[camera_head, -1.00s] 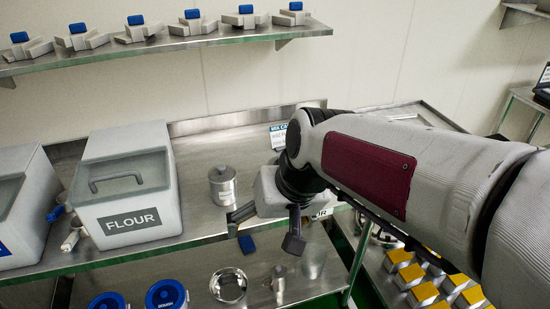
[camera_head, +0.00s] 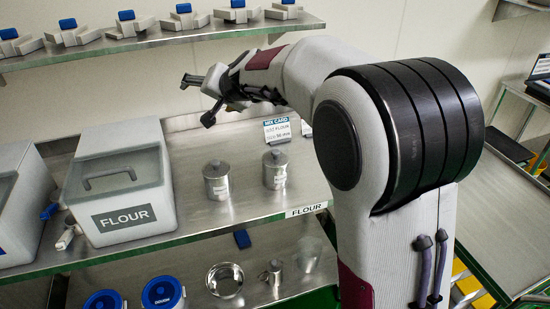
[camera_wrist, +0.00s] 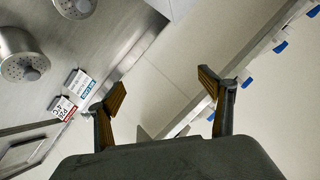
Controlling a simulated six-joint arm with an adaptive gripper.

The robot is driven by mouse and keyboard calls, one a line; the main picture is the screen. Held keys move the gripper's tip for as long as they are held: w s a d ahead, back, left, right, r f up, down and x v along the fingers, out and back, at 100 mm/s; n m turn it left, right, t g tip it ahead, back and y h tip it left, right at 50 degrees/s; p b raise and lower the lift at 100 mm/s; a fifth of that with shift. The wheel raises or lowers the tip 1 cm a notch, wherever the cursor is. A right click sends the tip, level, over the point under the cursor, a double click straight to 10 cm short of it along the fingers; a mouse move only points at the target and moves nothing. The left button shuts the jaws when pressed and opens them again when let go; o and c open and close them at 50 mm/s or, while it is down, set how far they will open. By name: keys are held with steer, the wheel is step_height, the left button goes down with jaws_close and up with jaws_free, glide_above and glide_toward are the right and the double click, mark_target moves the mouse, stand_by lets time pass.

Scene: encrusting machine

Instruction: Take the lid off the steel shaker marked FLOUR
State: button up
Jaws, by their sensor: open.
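Two lidded steel shakers stand upright on the steel counter, a left one (camera_head: 219,183) and a right one (camera_head: 276,170). Both have their knobbed lids on. Their small labels are too blurred to read, so I cannot tell which is marked FLOUR. My gripper (camera_head: 200,99) is open and empty, raised well above the counter behind the shakers and apart from both. In the wrist view its two fingers (camera_wrist: 163,88) are spread with nothing between them. A shaker (camera_wrist: 22,60) shows at the upper left there, with the other (camera_wrist: 75,5) partly cut off at the top.
A large bin marked FLOUR (camera_head: 124,217) stands left on the counter. A mix card (camera_head: 277,131) stands behind the right shaker. A wall shelf (camera_head: 160,42) with blue-topped pieces runs above my gripper. Blue-lidded tubs (camera_head: 162,292) and a steel bowl (camera_head: 225,280) sit on the lower shelf.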

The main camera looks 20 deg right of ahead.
steer(key=w+d+r+m+t+h, duration=0.25)
steer(key=w+d+m+h, duration=0.4)
steer(key=w, duration=0.65)
steer(key=w+d+f+m+g+h, duration=0.1)
steer(key=d+f+m+h, duration=0.15)
steer(key=d, duration=0.35)
steer(key=w+d+f+m+g+h, duration=0.2)
steer(key=d+f, duration=0.2)
steer(key=d, duration=0.1)
steer(key=s+d+f+m+g, duration=0.3)
steer(key=s+f+g, duration=0.25)
steer(key=f, duration=0.25)
steer(key=s+a+g+y, duration=0.1)
steer(key=s+a, duration=0.1)
steer(key=s, duration=0.1)
steer(key=s+a+f+n+g+y, duration=0.1)
steer(key=s+a+g, duration=0.1)
steer(key=s, duration=0.2)
steer(key=s+a+f+n+g+y, duration=0.1)
steer(key=s+a+g, duration=0.1)
steer(key=s, duration=0.1)
steer(key=shift+s+a+f, duration=0.1)
steer(key=shift+s+f, duration=0.15)
steer(key=shift+s, duration=0.3)
steer(key=shift+n, duration=0.3)
